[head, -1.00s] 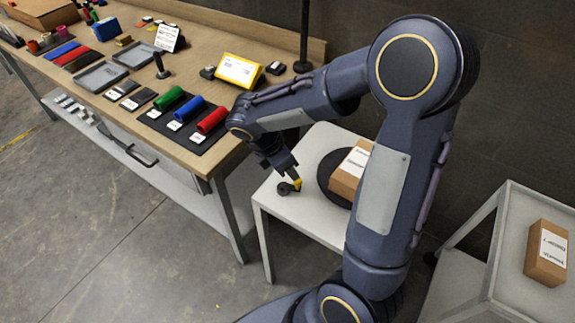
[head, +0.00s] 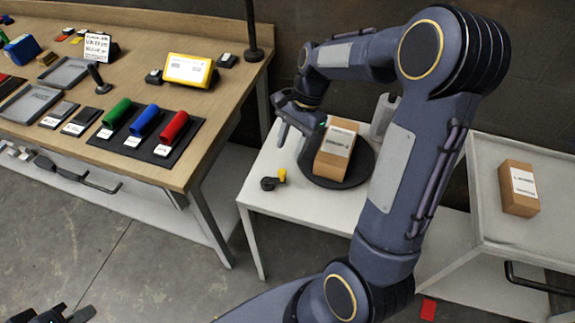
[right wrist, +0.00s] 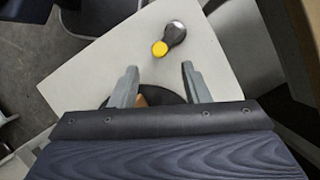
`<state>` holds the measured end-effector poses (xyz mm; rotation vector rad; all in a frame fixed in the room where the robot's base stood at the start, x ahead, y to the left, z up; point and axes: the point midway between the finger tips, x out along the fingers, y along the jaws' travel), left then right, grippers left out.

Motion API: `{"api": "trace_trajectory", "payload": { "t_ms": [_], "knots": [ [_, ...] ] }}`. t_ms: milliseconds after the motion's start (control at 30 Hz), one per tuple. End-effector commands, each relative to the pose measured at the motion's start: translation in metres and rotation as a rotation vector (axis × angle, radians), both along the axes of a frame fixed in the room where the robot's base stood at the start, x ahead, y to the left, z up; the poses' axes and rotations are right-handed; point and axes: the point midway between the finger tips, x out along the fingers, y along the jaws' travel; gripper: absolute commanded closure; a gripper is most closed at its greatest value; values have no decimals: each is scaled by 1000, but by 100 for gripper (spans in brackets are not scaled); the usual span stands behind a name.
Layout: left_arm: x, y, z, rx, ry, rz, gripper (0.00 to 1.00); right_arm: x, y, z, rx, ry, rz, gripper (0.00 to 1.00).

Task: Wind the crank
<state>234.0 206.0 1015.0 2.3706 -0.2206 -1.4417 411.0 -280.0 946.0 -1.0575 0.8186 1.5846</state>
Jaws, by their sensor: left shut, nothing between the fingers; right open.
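The crank (head: 268,183) is a small dark arm with a yellow knob (head: 281,174) at the front left of a white table (head: 315,212). In the right wrist view the crank (right wrist: 174,33) and its knob (right wrist: 159,48) lie beyond the fingertips. My right gripper (head: 293,136) is open, raised behind the crank by the turntable's left edge, apart from the crank. Its two fingers (right wrist: 159,69) show with nothing between them. A brown labelled box (head: 335,150) stands on the round black turntable (head: 357,168). My left gripper (head: 52,314) is shut and empty at the lower left, partly cut off.
A workbench (head: 190,168) on the left holds green, blue and red cylinders on a dark mat (head: 178,147) and a yellow display (head: 188,69). Another box (head: 518,188) sits on a cart (head: 483,158) at right.

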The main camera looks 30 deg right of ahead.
Motion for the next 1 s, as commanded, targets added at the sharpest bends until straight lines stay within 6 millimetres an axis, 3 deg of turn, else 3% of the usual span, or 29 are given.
{"api": "trace_trajectory", "payload": {
  "t_ms": [400,800,1000],
  "knots": [
    [0,0,-1,0,0,0,100,-7,24,-57,1,4,7,58],
    [0,0,-1,0,0,0,100,-8,27,-66,-1,-1,7,58],
    [0,0,-1,0,0,0,100,-8,27,-66,-1,-1,7,82]
  ]
}}
